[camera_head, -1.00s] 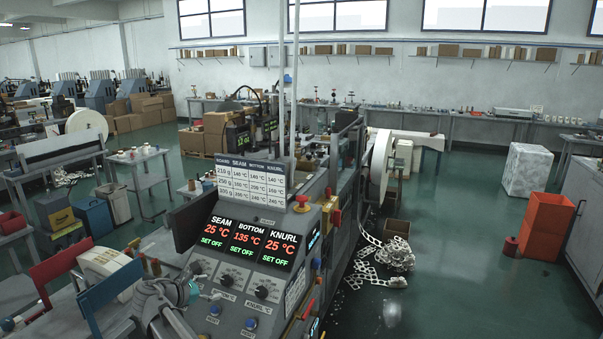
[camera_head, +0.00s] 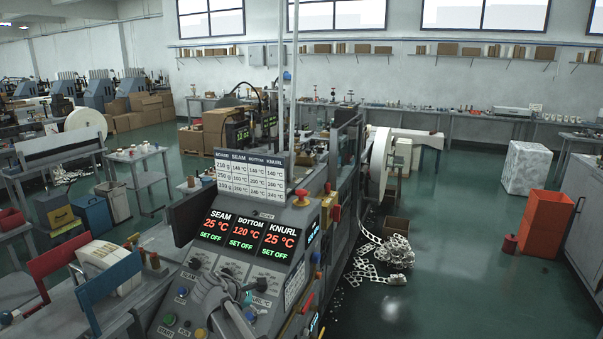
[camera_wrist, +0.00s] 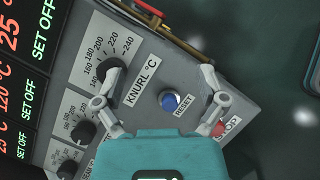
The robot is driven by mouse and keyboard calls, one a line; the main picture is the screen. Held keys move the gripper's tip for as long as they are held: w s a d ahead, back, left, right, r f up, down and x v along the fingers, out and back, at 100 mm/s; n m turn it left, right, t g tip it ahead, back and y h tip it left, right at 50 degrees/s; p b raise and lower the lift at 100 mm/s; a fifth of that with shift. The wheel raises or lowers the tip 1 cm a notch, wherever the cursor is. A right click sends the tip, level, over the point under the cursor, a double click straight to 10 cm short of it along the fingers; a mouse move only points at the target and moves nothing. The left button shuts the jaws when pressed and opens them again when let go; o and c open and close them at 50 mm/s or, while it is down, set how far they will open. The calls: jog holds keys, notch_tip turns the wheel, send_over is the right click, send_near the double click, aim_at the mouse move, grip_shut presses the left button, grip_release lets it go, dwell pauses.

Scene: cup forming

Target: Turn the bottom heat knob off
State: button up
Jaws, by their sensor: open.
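The bottom knob (camera_wrist: 84,131) is a dark knob in the wrist view, between the knurl knob (camera_wrist: 107,70) and the seam knob (camera_wrist: 67,169). The bottom display (camera_head: 246,233) reads 120 °C above green SET OFF. My gripper (camera_wrist: 162,74) is open and empty over the knurl end of the panel. Its left finger is close beside the knurl knob; I cannot tell whether it touches. The bottom knob lies outside the jaws, to the left. In the head view my gripper and arm partly cover the knob row, so the bottom knob's pointer is unclear.
A blue reset button (camera_wrist: 170,101) lies between the fingers, and a red stop button (camera_wrist: 219,129) is near the right finger. The seam and knurl displays also read SET OFF. A red mushroom button (camera_head: 301,197) stands above the displays. Open floor lies right of the machine.

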jog(key=s+d+f+m+g+y+b, duration=0.2)
jog(key=s+d+f+m, duration=0.2)
jog(key=d, duration=0.5)
jog(key=s+d+f+m+g+y+b, duration=0.2)
jog(key=s+d+f+m, duration=0.3)
jog(key=d, duration=0.5)
jog(key=s+d+f+m+g+y+b, duration=0.2)
jog(key=s+d+f+m, duration=0.3)
jog(key=d+m, duration=0.5)
jog(key=s+y+b, duration=0.1)
jog(key=s, duration=0.1)
jog(key=shift+s+f+g+y, duration=0.15)
jog(key=shift+s+g+y, duration=0.15)
jog(key=shift+s, duration=0.05)
